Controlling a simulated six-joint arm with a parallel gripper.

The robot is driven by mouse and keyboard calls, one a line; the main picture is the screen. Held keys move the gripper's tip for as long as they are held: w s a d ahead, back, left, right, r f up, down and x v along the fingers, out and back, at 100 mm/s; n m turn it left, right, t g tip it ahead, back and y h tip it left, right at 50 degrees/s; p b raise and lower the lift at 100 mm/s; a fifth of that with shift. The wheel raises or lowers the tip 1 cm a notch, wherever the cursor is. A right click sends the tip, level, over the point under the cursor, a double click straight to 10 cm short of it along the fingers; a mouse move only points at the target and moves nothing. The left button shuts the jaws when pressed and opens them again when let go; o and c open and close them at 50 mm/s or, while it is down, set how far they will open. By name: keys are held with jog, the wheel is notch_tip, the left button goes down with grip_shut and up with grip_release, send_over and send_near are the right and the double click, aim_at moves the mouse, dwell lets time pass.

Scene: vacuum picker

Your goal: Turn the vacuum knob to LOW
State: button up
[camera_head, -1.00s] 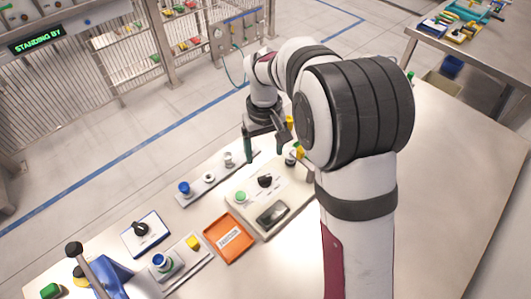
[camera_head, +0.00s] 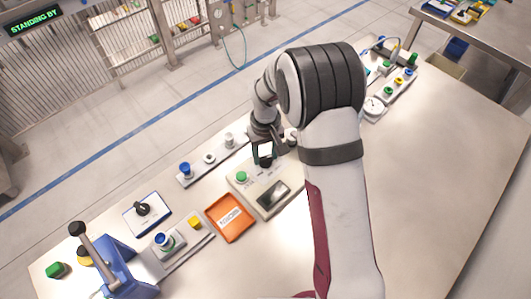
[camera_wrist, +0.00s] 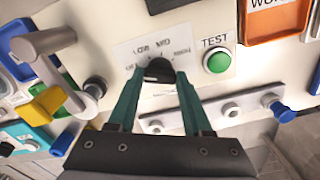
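In the head view the knob (camera_head: 265,162) is partly hidden by my gripper (camera_head: 262,150). In the wrist view my gripper (camera_wrist: 160,76) has its two teal fingers open, one on each side of the knob. A small gap seems to show on each side; contact cannot be told.
A green TEST button (camera_wrist: 217,61) is beside the knob, with a dark window (camera_head: 273,194) on the same panel. An orange tray (camera_head: 210,207) lies left of it. A rail (camera_head: 188,181) with blue and white knobs runs behind. Another black knob (camera_head: 143,209) stands on a separate plate.

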grip_shut()
jog(key=shift+m, duration=0.4)
jog(key=m, duration=0.3)
jog(key=shift+m, duration=2.5)
jog(key=o, duration=0.7)
grip_release()
jog(key=shift+r, duration=0.1)
